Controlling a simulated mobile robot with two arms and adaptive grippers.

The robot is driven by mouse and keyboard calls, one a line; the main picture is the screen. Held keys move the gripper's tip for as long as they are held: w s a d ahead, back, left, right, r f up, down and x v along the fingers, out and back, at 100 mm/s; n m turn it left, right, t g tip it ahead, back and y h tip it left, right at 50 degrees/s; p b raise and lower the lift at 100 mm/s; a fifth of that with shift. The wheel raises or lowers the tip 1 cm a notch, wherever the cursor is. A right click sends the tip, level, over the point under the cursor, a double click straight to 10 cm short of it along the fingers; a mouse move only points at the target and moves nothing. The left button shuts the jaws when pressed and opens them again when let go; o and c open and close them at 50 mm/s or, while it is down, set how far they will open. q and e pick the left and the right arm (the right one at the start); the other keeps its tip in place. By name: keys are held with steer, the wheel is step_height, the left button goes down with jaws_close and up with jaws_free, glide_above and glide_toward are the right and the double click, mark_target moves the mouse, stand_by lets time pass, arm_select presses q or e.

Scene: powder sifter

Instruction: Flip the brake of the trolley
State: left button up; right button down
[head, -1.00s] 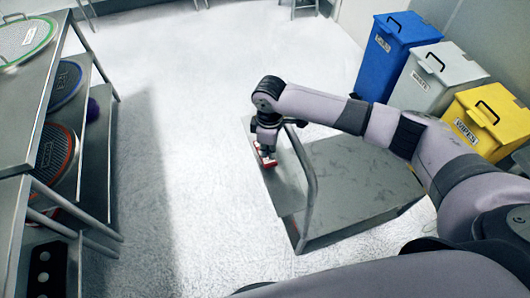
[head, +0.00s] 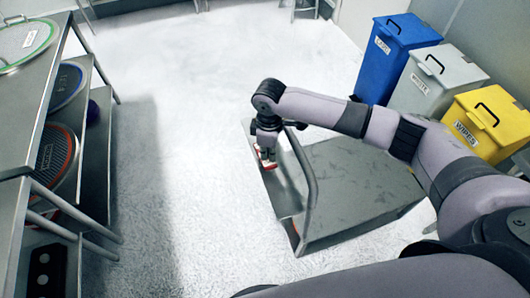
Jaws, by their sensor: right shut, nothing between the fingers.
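The grey metal trolley (head: 362,178) stands on the floor in the middle right, its bent tube handle (head: 309,180) rising at its left end. A small red and white part (head: 266,163), which looks like the brake, shows at that end, left of the handle. My right gripper (head: 266,155) points down, shut and empty, right at this part and partly hiding it. Whether they touch I cannot tell. My left gripper is not in view.
Blue (head: 393,55), white (head: 433,82) and yellow (head: 484,122) lidded bins stand behind the trolley at the right. A metal rack (head: 100,150) with round sieves stands at the left. The floor between rack and trolley is clear.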

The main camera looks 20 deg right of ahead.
mark_target(268, 162)
steer(key=shift+f+b, duration=0.6)
steer(key=shift+f, duration=0.95)
stand_by(0.9)
steer(key=shift+r, duration=0.15)
step_height(268, 162, up, 7)
steer(key=p, duration=0.8)
stand_by(0.4)
